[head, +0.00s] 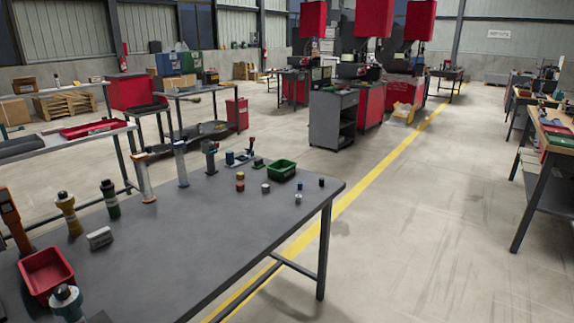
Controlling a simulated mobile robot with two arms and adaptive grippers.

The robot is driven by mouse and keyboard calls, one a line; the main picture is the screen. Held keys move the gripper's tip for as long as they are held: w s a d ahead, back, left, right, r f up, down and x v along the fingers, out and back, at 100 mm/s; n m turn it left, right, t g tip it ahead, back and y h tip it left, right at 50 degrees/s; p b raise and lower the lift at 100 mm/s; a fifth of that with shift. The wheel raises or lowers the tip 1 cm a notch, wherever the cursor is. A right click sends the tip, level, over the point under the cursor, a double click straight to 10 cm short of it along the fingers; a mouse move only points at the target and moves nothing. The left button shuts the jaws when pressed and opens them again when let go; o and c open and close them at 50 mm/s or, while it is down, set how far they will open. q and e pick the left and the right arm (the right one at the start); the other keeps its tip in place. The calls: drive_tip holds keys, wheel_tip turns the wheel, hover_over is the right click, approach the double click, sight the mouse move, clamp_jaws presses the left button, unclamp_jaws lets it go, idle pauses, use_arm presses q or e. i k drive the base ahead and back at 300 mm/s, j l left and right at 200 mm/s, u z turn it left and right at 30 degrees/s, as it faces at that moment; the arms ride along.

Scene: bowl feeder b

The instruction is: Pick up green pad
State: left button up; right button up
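A flat green piece that looks like a pad (562,141) lies on the wooden-topped workbench (543,129) at the right edge of the head view. It is small and far off, so its exact shape is hard to tell. A green open tray (281,170) sits near the far end of the dark table in front of me. Neither of my grippers shows in this view, so I cannot see whether they hold anything.
The dark table (215,240) fills the lower left, carrying a red bin (46,273), several upright tools and small cylinders. A shelf rack stands behind it. Open concrete floor with a yellow line (375,178) lies between this table and the right workbench. Red machines stand at the back.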

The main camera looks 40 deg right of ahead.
sight(258, 164)
drive_tip(key=z, duration=1.25)
drive_tip(key=u, duration=1.2)
drive_tip(key=z, duration=0.4)
drive_tip(key=i+l+z, duration=0.1)
drive_tip(key=z, duration=0.3)
drive_tip(key=i+l+z, duration=0.15)
drive_tip(key=z, duration=0.25)
drive_tip(key=i+l+z, duration=0.1)
drive_tip(key=z, duration=0.3)
drive_tip(key=i+z, duration=0.2)
drive_tip(key=z, duration=0.2)
drive_tip(key=i+l+z, duration=0.1)
drive_tip(key=i+z, duration=0.25)
drive_tip(key=i, duration=0.55)
drive_tip(key=i+j+z, duration=0.15)
drive_tip(key=i+z, duration=0.15)
drive_tip(key=i, duration=0.6)
drive_tip(key=i+u, duration=0.1)
drive_tip(key=i, duration=0.8)
drive_tip(key=i+l+u, duration=0.15)
drive_tip(key=i, duration=0.7)
